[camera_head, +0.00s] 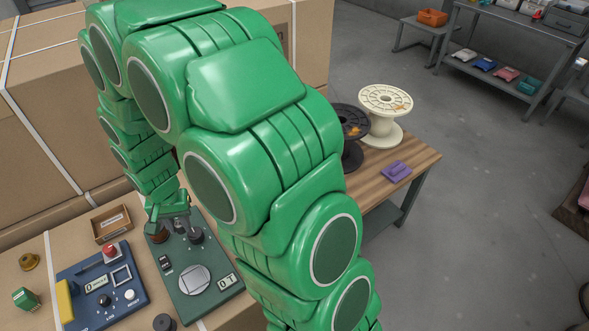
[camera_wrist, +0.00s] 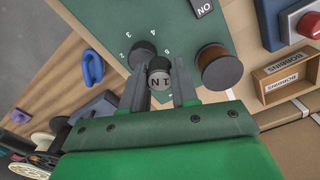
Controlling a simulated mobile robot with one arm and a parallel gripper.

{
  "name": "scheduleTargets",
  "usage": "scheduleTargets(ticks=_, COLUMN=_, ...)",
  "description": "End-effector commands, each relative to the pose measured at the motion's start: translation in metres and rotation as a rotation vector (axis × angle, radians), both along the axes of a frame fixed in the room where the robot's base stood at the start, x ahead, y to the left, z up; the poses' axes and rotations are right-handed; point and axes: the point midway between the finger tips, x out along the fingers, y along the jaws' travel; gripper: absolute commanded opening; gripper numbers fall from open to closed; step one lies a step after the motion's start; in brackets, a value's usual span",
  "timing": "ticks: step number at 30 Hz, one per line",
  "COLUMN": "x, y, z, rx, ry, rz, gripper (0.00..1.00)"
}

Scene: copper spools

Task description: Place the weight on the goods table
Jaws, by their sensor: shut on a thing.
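The weight (camera_wrist: 160,78) is a small dark cylinder with a grey face marked "1 N". In the wrist view it sits between the two fingers of my gripper (camera_wrist: 160,88), which is shut on it. In the head view my gripper (camera_head: 172,207) is over the green device at the lower left, and I cannot pick out the weight there. The goods table seems to be the wooden-topped table (camera_head: 425,156) right of my arm; its top also shows in the wrist view (camera_wrist: 62,82). My arm hides its left part.
On the wooden table stand a cream spool (camera_head: 384,108), a dark spool (camera_head: 352,125) and a purple object (camera_head: 396,171). The green device (camera_head: 203,287) has a dial (camera_wrist: 143,52) and a copper spool (camera_wrist: 218,66) close to my fingers. A blue device (camera_head: 97,290) stands left.

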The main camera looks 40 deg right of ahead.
Motion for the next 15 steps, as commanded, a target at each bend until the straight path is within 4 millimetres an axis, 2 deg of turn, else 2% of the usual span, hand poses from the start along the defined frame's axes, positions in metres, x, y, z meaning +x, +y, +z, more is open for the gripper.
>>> scheduleTargets(ticks=15, x=0.038, y=-0.086, z=-0.017, rx=0.001, ry=0.002, rz=-0.152, gripper=0.00)
